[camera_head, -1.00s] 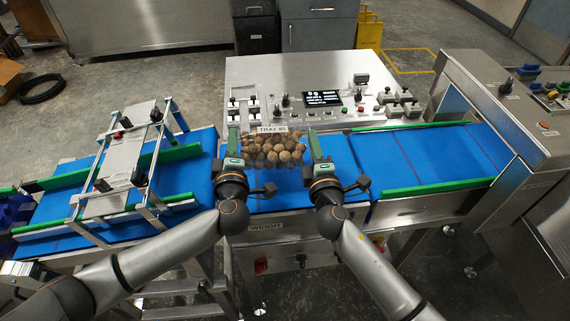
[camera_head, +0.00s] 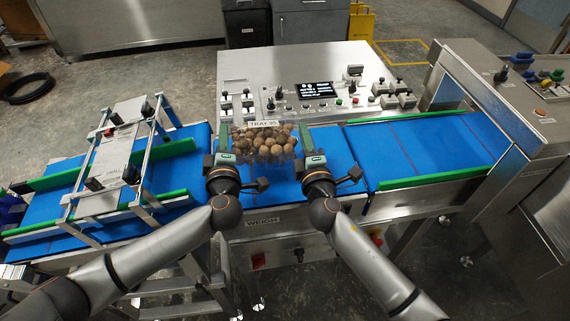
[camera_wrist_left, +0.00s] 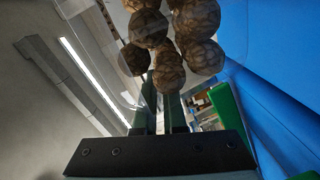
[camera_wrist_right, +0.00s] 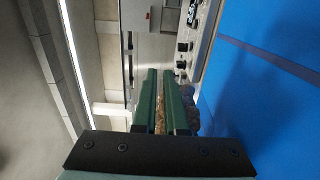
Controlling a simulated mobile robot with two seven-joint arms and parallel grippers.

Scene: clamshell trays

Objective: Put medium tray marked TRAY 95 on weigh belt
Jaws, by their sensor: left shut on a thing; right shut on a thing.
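The clear tray marked TRAY 95 (camera_head: 264,142) holds several round brown items and sits over the blue weigh belt (camera_head: 335,150), above the WEIGH label. I cannot tell whether its base touches the belt. My left gripper (camera_head: 222,150) is shut on the tray's left side. My right gripper (camera_head: 307,150) is shut on its right side. In the left wrist view the tray's clear wall and brown contents (camera_wrist_left: 172,40) show beyond the green fingers (camera_wrist_left: 160,105). In the right wrist view the green fingers (camera_wrist_right: 163,100) are close together with a strip of the tray between them.
A control panel with a screen (camera_head: 318,90) stands behind the weigh belt. A metal frame (camera_head: 112,155) straddles the left belt. Green guide rails (camera_head: 430,178) edge the right belt, which is clear and leads to a steel housing (camera_head: 500,100).

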